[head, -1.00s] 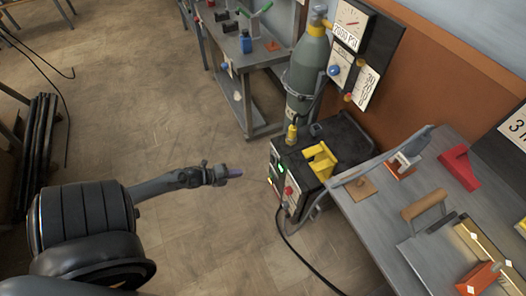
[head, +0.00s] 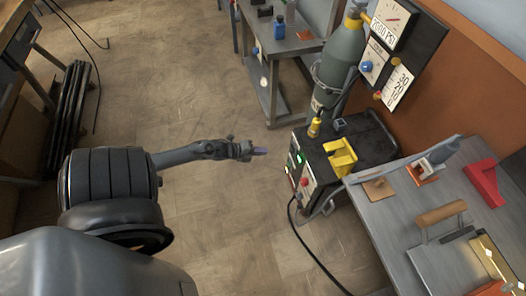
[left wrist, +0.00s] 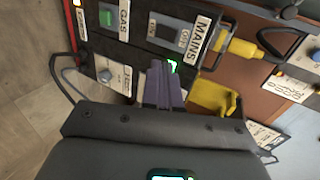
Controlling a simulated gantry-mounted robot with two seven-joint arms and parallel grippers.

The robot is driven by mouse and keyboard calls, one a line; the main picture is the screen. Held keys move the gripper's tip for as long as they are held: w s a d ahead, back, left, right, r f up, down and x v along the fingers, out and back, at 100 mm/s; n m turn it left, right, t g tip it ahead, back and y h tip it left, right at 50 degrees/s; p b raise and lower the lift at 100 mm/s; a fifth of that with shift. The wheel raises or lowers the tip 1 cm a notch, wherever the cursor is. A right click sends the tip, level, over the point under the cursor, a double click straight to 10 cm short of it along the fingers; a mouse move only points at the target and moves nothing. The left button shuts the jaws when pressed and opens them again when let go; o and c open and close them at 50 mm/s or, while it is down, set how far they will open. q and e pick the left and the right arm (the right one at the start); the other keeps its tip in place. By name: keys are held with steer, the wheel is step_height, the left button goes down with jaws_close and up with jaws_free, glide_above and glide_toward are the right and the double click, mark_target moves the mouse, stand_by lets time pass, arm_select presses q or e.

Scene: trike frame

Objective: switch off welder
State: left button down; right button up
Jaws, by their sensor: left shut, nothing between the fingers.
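The welder (head: 376,146) is a black box on the floor beside the grey workbench, with a yellow handle on top. Its front panel carries small green and red lights or buttons. In the left wrist view the panel fills the upper part, with a MAINS label (left wrist: 199,35), a grey switch (left wrist: 177,33) marked ON beside it, a GAS label (left wrist: 124,15) and a lit green display (left wrist: 173,66). My left gripper (head: 262,151) is shut and empty, its purple fingertips (left wrist: 164,78) in front of the panel below the switch. Contact cannot be told. My right gripper is not in view.
A grey gas cylinder (head: 341,62) with gauges stands behind the welder. The workbench (head: 388,222) at right holds clamps and a red block (head: 484,183). A black cable (head: 308,248) runs across the floor from the welder.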

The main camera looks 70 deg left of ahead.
arm_select(q)
steer(key=b, duration=0.4)
glide_toward(292, 148)
step_height(292, 148, down, 4)
steer(key=w, duration=0.2)
steer(key=shift+w+d+b, duration=0.1)
steer(key=shift+w+b, duration=0.6)
steer(key=shift+w, duration=0.45)
steer(key=shift+w+r+b, duration=0.25)
steer(key=shift+w+b, duration=0.05)
steer(key=shift+w, duration=0.45)
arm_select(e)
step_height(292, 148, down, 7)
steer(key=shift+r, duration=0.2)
arm_select(q)
steer(key=shift+r, duration=0.1)
